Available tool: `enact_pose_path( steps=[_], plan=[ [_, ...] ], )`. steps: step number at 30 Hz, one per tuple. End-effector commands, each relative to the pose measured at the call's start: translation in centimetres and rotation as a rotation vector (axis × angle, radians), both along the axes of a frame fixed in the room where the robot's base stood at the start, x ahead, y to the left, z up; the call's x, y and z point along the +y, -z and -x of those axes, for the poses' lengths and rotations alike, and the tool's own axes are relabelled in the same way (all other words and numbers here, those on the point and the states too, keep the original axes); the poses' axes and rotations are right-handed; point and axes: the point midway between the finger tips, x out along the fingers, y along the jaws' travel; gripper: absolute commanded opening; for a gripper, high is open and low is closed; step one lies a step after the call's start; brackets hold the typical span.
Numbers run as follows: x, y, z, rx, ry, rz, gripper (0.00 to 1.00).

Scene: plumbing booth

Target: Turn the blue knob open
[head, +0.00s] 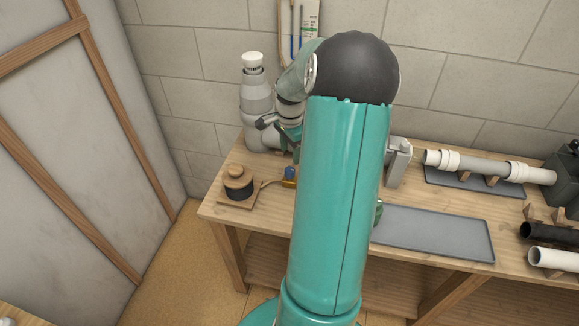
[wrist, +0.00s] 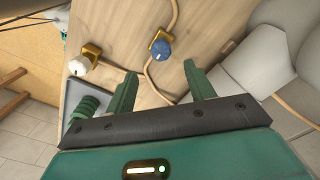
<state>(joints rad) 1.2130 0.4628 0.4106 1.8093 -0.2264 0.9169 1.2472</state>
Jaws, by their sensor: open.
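The blue knob (wrist: 161,48) sits on a brass fitting (wrist: 160,36) on the wooden bench in the wrist view, with a tan pipe or cord running by it. In the head view the blue knob (head: 290,172) shows just left of my arm. My gripper (wrist: 160,69) is open and empty. In the wrist view its two green fingers point toward the knob, which appears between and just beyond the tips, not visibly touched. A white knob (wrist: 79,66) on another brass fitting lies to the left. In the head view my arm hides much of the bench middle.
A grey bottle-like fitting with a white cap (head: 254,100) stands behind the knob. A dark spool (head: 238,185) is on the left. A grey tray (head: 440,232), a grey pipe (head: 480,165) and black and white pipes are on the right. A ribbed green part (wrist: 88,108) lies near the left finger.

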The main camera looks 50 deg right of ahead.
Motion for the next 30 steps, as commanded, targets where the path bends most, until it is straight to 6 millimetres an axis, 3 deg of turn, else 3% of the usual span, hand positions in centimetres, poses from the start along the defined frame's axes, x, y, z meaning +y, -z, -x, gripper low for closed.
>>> enact_pose_path(
  steps=[6,12,23,30],
  plan=[
    [0.0,4.4,-0.2,0.001,0.001,-0.004,0.54],
    [-0.1,7.1,-0.3,0.001,0.000,-0.001,0.54],
    [-0.1,7.8,-0.3,-0.001,0.000,0.001,0.54],
    [-0.1,7.8,-0.3,-0.001,0.000,0.001,0.11]
  ],
)
